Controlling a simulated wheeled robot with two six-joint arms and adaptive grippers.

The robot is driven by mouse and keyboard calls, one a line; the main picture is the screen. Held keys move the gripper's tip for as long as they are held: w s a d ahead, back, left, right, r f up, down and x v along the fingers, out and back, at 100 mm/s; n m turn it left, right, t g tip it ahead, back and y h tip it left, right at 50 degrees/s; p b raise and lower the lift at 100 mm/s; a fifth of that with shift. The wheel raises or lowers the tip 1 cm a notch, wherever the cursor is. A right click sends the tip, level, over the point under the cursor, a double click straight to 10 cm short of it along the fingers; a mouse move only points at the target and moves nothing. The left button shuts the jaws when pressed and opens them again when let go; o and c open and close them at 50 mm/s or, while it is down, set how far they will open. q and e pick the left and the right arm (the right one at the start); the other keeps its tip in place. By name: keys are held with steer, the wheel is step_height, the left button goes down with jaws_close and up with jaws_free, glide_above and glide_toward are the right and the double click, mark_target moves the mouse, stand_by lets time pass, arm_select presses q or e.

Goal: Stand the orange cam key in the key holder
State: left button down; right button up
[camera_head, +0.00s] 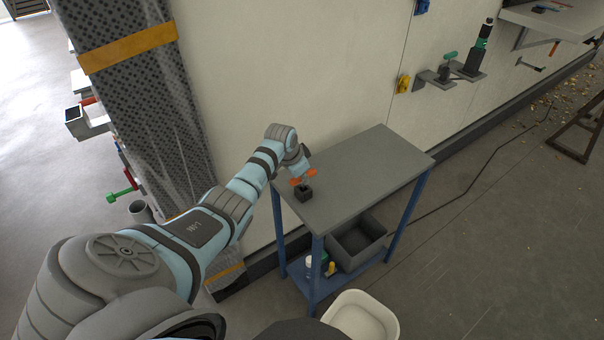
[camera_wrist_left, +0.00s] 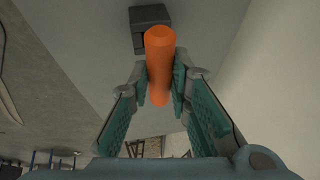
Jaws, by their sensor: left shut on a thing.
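The orange cam key (camera_head: 312,172) has a bar-like handle that shows just below my left wrist, above the small table. My left gripper (camera_head: 304,174) is shut on this handle. In the left wrist view, the orange handle (camera_wrist_left: 160,62) lies between the two teal-padded fingers (camera_wrist_left: 163,80). The key holder (camera_head: 304,193) is a small dark block on the table's left part, directly below the key. It also shows in the left wrist view (camera_wrist_left: 149,16), partly behind the handle. I cannot tell whether the key's lower end is inside the holder. My right gripper is not in view.
The grey table top (camera_head: 370,165) is otherwise bare, with a blue frame. A grey bin (camera_head: 357,243) and small bottles (camera_head: 328,266) are on its lower shelf. A light wall stands behind it. A white tub (camera_head: 362,315) is in front.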

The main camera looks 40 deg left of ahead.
arm_select(q)
steer(key=c, duration=1.4)
jaws_free()
steer(key=shift+r, duration=0.1)
steer(key=v, duration=1.1)
steer(key=shift+s+r, duration=0.2)
steer(key=shift+r, duration=0.15)
step_height(320, 180, up, 6)
steer(key=p, duration=0.6)
